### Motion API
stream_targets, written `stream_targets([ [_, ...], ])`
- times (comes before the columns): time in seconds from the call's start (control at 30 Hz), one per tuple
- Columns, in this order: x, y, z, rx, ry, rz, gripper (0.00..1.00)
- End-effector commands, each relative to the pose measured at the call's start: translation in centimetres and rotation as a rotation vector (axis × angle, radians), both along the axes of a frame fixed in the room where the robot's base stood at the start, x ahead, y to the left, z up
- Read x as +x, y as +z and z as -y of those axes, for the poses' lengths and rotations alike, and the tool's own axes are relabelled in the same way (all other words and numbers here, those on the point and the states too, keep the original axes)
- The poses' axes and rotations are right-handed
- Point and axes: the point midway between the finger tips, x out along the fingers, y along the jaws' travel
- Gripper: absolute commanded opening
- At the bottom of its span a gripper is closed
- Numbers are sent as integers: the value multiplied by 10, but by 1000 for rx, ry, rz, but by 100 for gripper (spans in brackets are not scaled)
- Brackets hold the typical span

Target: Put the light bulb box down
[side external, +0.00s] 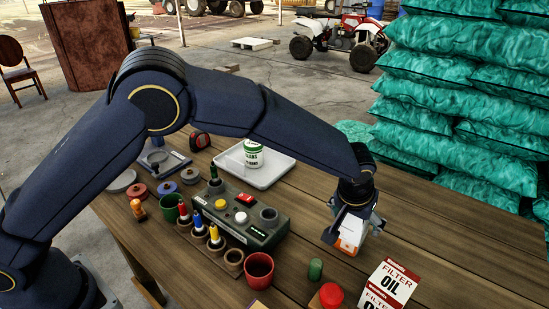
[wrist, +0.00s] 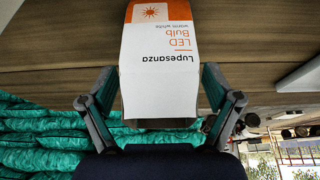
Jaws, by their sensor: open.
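The light bulb box (side external: 350,238) is white and orange and appears to stand upright on the wooden table, under my gripper (side external: 352,222). In the wrist view the box (wrist: 160,65) fills the middle, with "Lupesanza LED Bulb" printed upside down. My gripper (wrist: 160,78) is open, with one finger on each side of the box. Narrow gaps show between the fingertips and the box sides. My gripper hides the top of the box in the side view.
A red cup (side external: 259,270) and a green device (side external: 240,218) are to the left. A grey tray (side external: 278,172) holds a can (side external: 253,154). The table's right side is clear.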

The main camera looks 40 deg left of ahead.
Motion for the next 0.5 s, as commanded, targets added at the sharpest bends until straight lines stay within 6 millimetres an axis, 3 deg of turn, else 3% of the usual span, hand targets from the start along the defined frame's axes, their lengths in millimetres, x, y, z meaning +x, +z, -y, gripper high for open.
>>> stream_targets([
  [0.3, -28, 67, 1, -2, -1, 2, 89],
  [0.5, -39, 92, 0, 0, 0, 0, 89],
])
